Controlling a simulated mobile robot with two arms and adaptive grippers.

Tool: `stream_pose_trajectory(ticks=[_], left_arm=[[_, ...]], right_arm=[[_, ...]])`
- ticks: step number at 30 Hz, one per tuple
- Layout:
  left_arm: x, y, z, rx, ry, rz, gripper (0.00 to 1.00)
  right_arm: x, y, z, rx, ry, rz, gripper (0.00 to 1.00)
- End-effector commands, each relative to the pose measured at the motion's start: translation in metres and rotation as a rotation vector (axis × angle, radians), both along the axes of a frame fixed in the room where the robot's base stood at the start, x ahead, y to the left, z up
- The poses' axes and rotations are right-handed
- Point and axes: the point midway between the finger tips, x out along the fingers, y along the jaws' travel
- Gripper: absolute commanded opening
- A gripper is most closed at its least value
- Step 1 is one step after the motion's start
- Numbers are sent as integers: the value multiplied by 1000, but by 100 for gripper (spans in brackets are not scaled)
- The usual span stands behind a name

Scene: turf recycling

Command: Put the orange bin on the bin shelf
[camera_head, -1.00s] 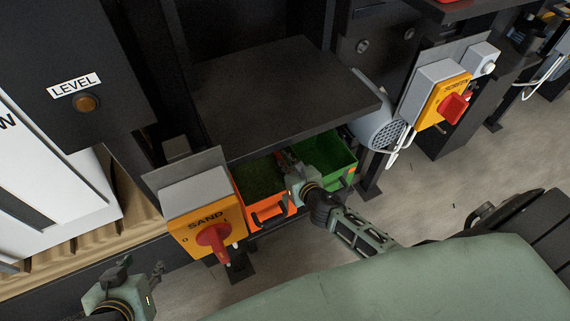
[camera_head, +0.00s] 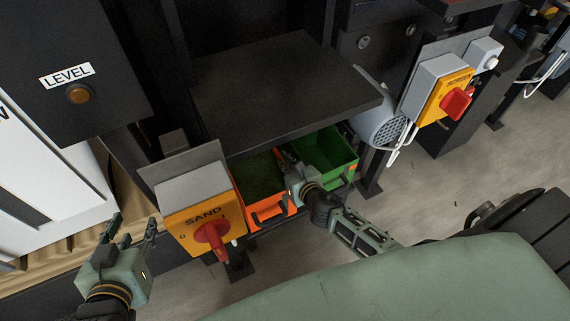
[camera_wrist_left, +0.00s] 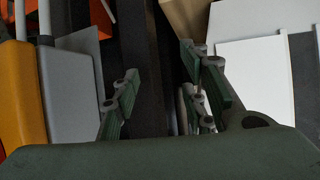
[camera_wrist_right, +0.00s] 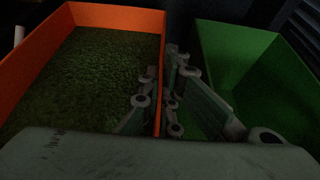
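The orange bin (camera_head: 268,211), filled with dark green granules, stands beneath the black overhanging plate in the head view. In the right wrist view its orange wall (camera_wrist_right: 115,15) runs up to my gripper. My right gripper (camera_head: 285,162) is at the bin's right side, its fingers (camera_wrist_right: 161,85) close on both sides of that wall, seemingly clamped on it. My left gripper (camera_head: 133,232) is open and empty, left of the yellow switch box; its fingers are apart in the left wrist view (camera_wrist_left: 160,80). I cannot tell which surface is the bin shelf.
A green bin (camera_head: 335,148) stands right beside the orange one. The black plate (camera_head: 290,95) overhangs both bins. The yellow SAND switch box (camera_head: 192,215) is just left of the orange bin. A grey motor (camera_head: 378,130) is at right. Open floor (camera_head: 430,190) lies at right.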

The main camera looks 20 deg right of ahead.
Motion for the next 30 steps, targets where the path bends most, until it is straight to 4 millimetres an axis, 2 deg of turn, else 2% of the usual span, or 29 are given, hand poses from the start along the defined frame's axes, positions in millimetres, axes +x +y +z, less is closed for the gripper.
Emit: stream_pose_trajectory(ticks=[30], left_arm=[[6,-3,9,-12,-53,-3,40]], right_arm=[[2,1,0,4,-5,1,0]])
